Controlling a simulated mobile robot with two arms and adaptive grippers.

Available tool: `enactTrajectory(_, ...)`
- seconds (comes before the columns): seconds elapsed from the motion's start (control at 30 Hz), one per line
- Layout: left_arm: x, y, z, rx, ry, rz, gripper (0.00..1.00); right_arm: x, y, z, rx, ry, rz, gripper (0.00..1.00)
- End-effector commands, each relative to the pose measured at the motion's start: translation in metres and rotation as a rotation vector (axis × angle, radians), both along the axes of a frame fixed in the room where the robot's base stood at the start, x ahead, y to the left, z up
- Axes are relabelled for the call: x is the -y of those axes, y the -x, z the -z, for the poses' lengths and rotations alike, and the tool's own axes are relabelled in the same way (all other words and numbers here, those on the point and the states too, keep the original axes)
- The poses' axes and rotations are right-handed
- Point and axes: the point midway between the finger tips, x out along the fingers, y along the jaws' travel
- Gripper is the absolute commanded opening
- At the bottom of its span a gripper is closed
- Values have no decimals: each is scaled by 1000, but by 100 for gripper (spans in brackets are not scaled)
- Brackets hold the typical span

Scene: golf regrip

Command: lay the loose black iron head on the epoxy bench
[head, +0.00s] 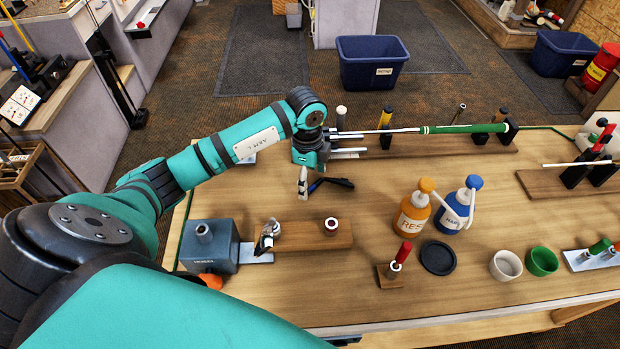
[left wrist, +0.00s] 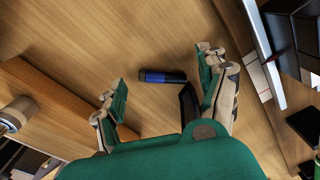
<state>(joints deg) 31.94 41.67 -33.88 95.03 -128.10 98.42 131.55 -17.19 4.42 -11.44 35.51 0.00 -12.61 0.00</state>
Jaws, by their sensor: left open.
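A dark angled piece (head: 338,183), black with a blue part, lies on the wooden bench top (head: 380,275). It may be the loose black iron head; its shape is too small to be sure. In the left wrist view its blue-and-black round part (left wrist: 163,76) lies between the finger lines, with a black arm (left wrist: 188,100) beside the right finger. My left gripper (head: 303,188) is open, pointing down just left of the piece. In the left wrist view the gripper (left wrist: 160,88) shows both fingers spread, with nothing clamped. My right gripper is out of view.
An orange bottle (head: 412,212) and a blue bottle (head: 455,212) stand right of the piece, near cups. A wooden block (head: 310,238) with a silver-grey head (head: 266,235) sits in front. A green-gripped club (head: 460,128) rests on supports behind.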

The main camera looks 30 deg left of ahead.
Motion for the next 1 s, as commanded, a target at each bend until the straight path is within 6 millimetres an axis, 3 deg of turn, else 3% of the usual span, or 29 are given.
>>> enactTrajectory(0.53,-4,1,-102,6,0,-1,75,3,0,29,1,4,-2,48)
enactTrajectory(0.7,-4,2,-114,2,1,0,75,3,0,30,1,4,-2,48)
enactTrajectory(1.0,-4,2,-115,1,0,-1,75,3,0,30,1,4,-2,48)
